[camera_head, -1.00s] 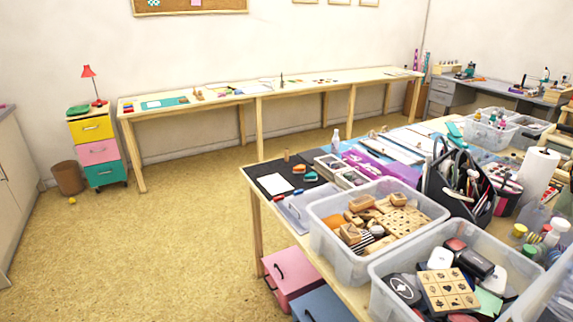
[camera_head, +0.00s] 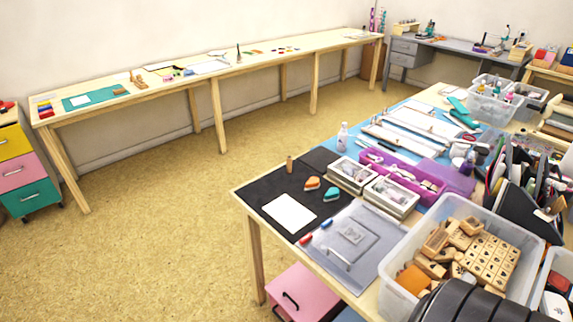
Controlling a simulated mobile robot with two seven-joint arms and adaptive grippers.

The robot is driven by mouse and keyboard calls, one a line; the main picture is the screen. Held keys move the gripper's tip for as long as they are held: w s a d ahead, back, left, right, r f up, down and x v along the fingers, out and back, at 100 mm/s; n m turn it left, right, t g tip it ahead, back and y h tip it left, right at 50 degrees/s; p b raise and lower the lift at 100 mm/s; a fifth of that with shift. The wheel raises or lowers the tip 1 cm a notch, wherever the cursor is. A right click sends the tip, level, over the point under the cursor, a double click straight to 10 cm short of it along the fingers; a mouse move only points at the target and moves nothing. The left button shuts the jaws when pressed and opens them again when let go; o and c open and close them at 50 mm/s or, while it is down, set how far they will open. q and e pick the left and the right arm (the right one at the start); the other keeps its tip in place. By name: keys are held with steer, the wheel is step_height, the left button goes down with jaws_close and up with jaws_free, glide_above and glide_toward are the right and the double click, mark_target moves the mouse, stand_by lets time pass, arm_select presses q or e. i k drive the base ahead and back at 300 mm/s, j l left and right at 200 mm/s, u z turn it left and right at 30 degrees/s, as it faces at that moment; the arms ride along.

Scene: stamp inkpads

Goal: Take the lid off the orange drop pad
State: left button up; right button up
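The orange drop pad (camera_head: 312,183) is a small drop-shaped piece on the black mat (camera_head: 268,196) at the near table's far left end. It is too small to tell its lid from its base. A similar teal drop pad (camera_head: 331,194) sits just to its right, close by. Neither gripper shows in the head view. A dark rounded part at the bottom right edge looks like one of my arm links; no fingers are visible on it.
A white card (camera_head: 290,214) lies on the mat, and a small wooden stamp (camera_head: 289,164) stands behind. Clear-lidded tins (camera_head: 391,197) are to the right. A grey plate (camera_head: 349,236) and a bin of wooden stamps (camera_head: 397,269) are nearer. Floor left of the table is clear.

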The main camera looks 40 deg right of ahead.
mark_target(313, 181)
steer(key=i, duration=1.65)
steer(key=i+z, duration=0.15)
steer(key=i, duration=0.3)
steer(key=i+j+z, duration=0.15)
steer(key=i, duration=0.35)
steer(key=i+j+z, duration=0.1)
steer(key=i, duration=0.35)
steer(key=z, duration=1.95)
